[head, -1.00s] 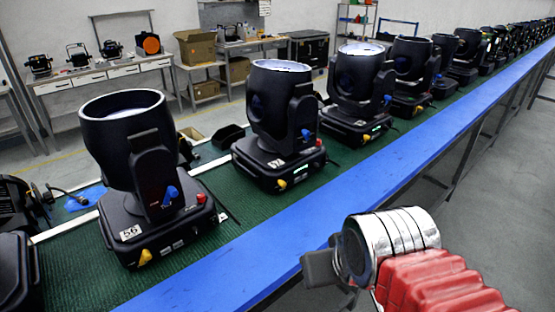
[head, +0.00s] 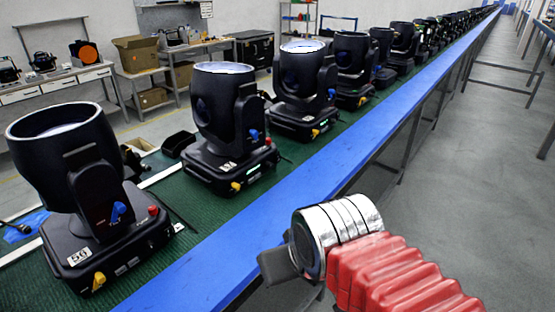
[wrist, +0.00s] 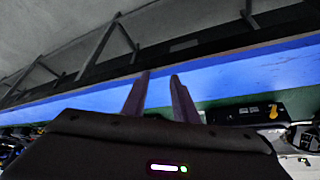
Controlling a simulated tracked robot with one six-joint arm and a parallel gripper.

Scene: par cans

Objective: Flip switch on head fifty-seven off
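The nearest black moving head (head: 70,165) carries a label 56 and stands on the green belt at left in the head view. The second head along (head: 226,110) has a small label I cannot read surely; a red knob (head: 269,141), a blue knob (head: 253,135) and a yellow one (head: 236,186) show on it. My gripper (head: 277,266) is beyond the blue rail's near side, apart from every head. In the wrist view its two fingers (wrist: 159,90) are spread and empty. A black base with a yellow part (wrist: 272,111) shows to their right; I cannot tell which head.
A blue rail (head: 300,178) runs along the belt between my arm and the heads. More heads (head: 303,85) recede to the back right. Work tables with boxes (head: 136,53) stand behind. The grey floor (head: 460,180) at right is clear near me.

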